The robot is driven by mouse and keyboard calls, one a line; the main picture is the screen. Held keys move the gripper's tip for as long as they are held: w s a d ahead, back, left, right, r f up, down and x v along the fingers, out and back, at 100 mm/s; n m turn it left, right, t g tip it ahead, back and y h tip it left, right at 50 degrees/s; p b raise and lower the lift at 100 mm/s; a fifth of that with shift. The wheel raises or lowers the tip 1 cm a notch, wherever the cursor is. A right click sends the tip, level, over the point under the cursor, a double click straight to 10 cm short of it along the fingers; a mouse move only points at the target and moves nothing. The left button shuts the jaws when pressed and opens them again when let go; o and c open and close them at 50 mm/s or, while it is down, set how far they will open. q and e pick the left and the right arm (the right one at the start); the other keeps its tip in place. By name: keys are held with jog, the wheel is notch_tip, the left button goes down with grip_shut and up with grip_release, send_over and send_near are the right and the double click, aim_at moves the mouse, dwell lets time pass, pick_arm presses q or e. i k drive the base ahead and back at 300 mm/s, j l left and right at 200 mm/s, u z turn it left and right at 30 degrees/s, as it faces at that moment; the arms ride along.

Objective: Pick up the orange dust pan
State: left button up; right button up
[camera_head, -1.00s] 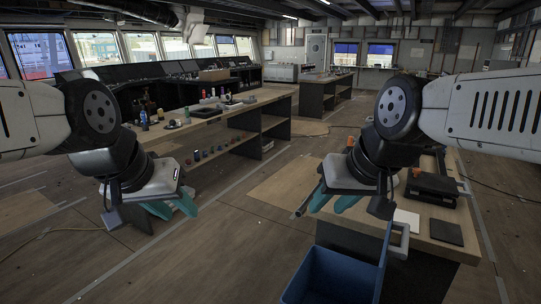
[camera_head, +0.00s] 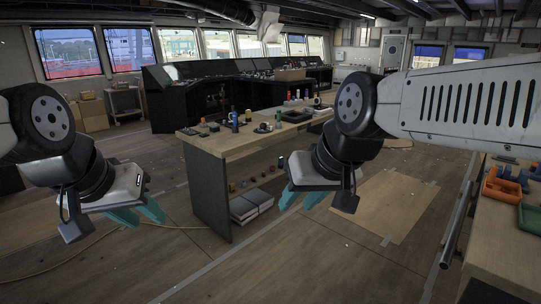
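I cannot make out a dust pan for certain. An orange tray-like object (camera_head: 501,188) lies on the wooden bench at the right edge, with blue items at it; I cannot tell if it is the dust pan. My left gripper (camera_head: 138,213) has teal fingers spread apart, empty, over the floor at left. My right gripper (camera_head: 301,199) also has its teal fingers apart and empty, in front of the long middle counter. Both grippers are well away from the orange object. My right arm passes above the right bench and may hide part of it.
The long counter (camera_head: 232,142) holds bottles and small items, with small coloured objects and white boxes on its lower shelf. A green tray (camera_head: 531,218) lies on the right bench (camera_head: 505,255). Dark consoles stand under the windows. The floor between is mostly clear.

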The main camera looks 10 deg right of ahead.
aim_at(505, 182)
jog(key=i+j+z, duration=0.2)
jog(key=i, duration=0.2)
jog(key=i+j+z, duration=0.2)
jog(key=i, duration=0.25)
jog(key=i+l+z, duration=0.15)
jog(key=i+z, duration=0.8)
jog(key=i, duration=0.2)
jog(key=i+j+z, duration=0.15)
jog(key=i+z, duration=0.25)
jog(key=i, duration=0.2)
jog(key=i+j+z, duration=0.4)
jog(key=i, duration=0.2)
jog(key=i+j+z, duration=0.4)
jog(key=i, duration=0.15)
